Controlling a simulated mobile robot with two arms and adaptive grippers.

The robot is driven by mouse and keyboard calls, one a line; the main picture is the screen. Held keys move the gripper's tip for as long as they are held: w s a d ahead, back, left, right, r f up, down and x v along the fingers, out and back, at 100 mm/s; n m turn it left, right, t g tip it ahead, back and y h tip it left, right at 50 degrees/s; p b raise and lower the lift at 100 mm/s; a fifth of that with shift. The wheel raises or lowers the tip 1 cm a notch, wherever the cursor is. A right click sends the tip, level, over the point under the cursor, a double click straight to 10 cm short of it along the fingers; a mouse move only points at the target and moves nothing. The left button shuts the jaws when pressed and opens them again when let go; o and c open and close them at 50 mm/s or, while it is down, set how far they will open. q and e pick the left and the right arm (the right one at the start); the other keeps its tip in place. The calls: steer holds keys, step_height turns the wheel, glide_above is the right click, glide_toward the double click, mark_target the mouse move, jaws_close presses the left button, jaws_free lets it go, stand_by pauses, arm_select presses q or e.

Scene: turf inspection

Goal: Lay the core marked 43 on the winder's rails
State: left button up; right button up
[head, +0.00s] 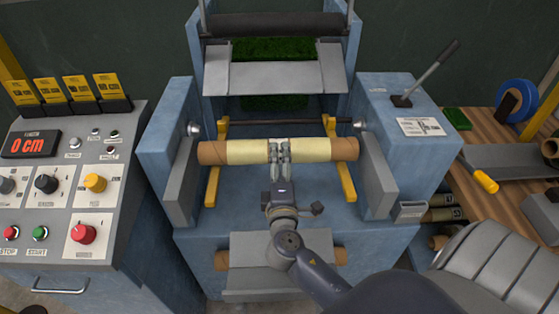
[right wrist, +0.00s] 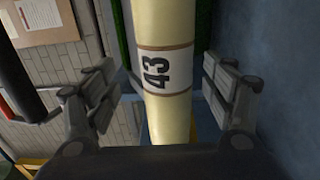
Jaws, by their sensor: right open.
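The core marked 43 (head: 240,151) is a pale yellow tube with brown ends. In the head view it lies level across the winder's two yellow rails, the left rail (head: 212,186) and the right rail (head: 347,187). My right gripper (head: 279,150) is over the middle of the core. In the right wrist view the core's white label reading 43 (right wrist: 161,70) shows between the two fingers, which stand open with a gap on each side. The undersides of the core's contacts with the rails are hidden. My left gripper is not in view.
Grey side arms (head: 181,185) flank the rails. A dark bar (head: 290,122) runs behind the core. Another core (head: 222,259) sits low at the front, partly behind a grey plate (head: 262,247). A control console (head: 70,190) stands left; a wooden bench (head: 500,200) with tools is right.

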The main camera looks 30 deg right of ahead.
steer(key=v, duration=1.1)
steer(key=shift+s+r, duration=0.1)
steer(key=shift+s, duration=0.05)
